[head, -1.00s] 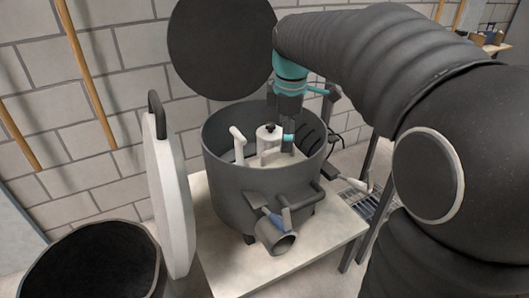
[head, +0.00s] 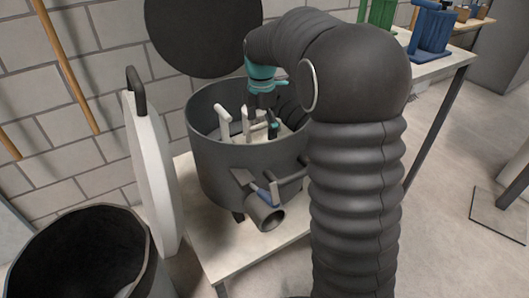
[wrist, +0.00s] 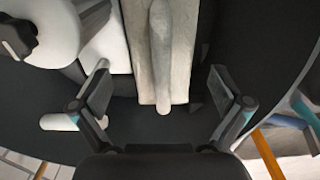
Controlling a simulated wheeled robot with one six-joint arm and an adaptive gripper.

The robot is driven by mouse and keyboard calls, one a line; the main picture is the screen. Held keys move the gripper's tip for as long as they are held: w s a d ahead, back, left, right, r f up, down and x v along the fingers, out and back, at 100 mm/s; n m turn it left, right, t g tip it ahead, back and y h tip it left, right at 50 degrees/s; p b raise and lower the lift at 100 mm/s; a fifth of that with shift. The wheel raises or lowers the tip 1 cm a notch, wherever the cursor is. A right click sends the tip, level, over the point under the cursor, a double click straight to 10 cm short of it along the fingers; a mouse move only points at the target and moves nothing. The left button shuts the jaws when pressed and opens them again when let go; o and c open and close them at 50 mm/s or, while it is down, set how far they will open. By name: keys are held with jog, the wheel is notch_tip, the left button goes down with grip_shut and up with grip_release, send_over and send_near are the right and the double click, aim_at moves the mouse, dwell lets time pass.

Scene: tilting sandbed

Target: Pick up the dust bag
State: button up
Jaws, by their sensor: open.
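The dust bag appears to be the beige, flat piece with a raised ridge (wrist: 172,40) in the wrist view. It lies inside the dark round drum (head: 235,163), whose wall also shows in the wrist view. My gripper (wrist: 160,88) is open, with one finger on each side of the bag's near end and a visible gap on both sides. In the head view my gripper (head: 263,120) reaches down into the drum. There my arm and the drum wall hide much of the bag. I cannot tell the gripper's height above it.
White fittings (head: 224,123) stand inside the drum, left of my gripper. A white rounded part with a black knob (wrist: 20,38) is close to the left finger. A white lid (head: 152,175) and a dark bin (head: 85,250) stand left of the table (head: 215,255).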

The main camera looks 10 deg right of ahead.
aim_at(264, 136)
jog(key=shift+d+f, duration=0.2)
jog(key=shift+f, duration=1.3)
jog(key=shift+d+f, duration=0.15)
jog(key=shift+f, duration=1.3)
jog(key=shift+r, duration=0.1)
jog(key=c, duration=1.7)
